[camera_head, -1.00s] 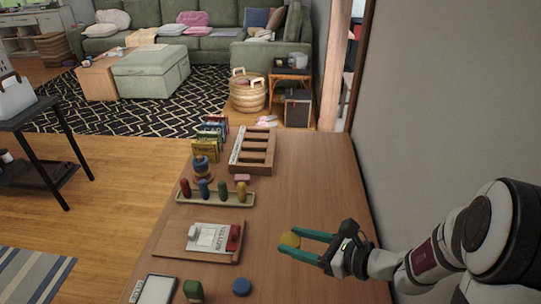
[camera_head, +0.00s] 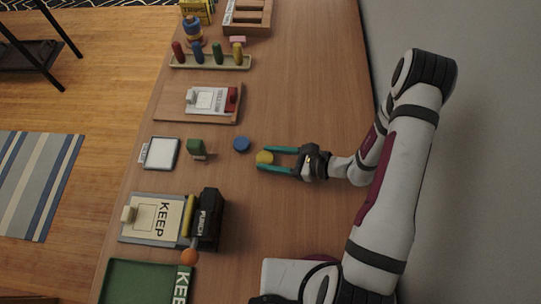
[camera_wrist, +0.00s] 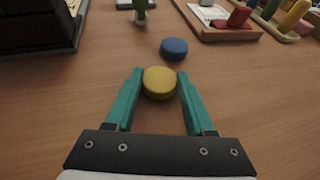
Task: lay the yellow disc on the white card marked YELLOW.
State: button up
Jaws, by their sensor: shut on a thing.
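My gripper (camera_head: 276,159) is shut on the yellow disc (camera_head: 264,158), which sits between the tips of its teal fingers. The wrist view shows the disc (camera_wrist: 159,82) between the fingertips; whether it touches the table I cannot tell. The white card (camera_head: 222,91) marked YELLOW lies on a wooden board (camera_head: 175,116), up and to the left of my gripper in the head view. A small white block (camera_head: 190,99) and a red piece (camera_head: 232,98) are at the card's two sides. The card (camera_wrist: 208,14) also shows at the wrist view's top edge.
A blue disc (camera_head: 241,144) lies just left of the yellow one. A black punch (camera_head: 209,218) and KEEP board (camera_head: 140,235) are nearer.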

jog(key=o, duration=1.3)
jog(key=v, duration=0.7)
jog(key=shift+s+d+r, duration=0.1)
jog(key=shift+d+r, duration=0.05)
jog(key=shift+d, duration=0.05)
jog(key=s+a+r+n+g+h, duration=0.1)
jog(key=s+r+n+g+h, duration=0.2)
jog(key=s+r+n, duration=0.3)
jog(key=s+a+r+n+g+h, duration=0.1)
jog(key=s+r+n+g+h, duration=0.2)
jog(key=s+r+n, duration=0.3)
notch_tip(320, 180, up, 5)
jog(key=shift+f+h, duration=0.1)
jog(key=shift+h, duration=0.3)
jog(key=shift+o, duration=0.3)
jog(key=s+d+r+n+t+h, duration=0.2)
jog(key=s+d+n+h, duration=0.1)
jog(key=s+h, duration=0.1)
jog(key=shift+s+d+r, duration=0.2)
jog(key=shift+s+d, duration=0.15)
jog(key=shift+d, duration=0.05)
jog(key=shift+o, duration=0.2)
jog(key=shift+s+d+h, duration=0.1)
jog(key=shift+d+h, duration=0.15)
jog(key=shift+h, duration=0.05)
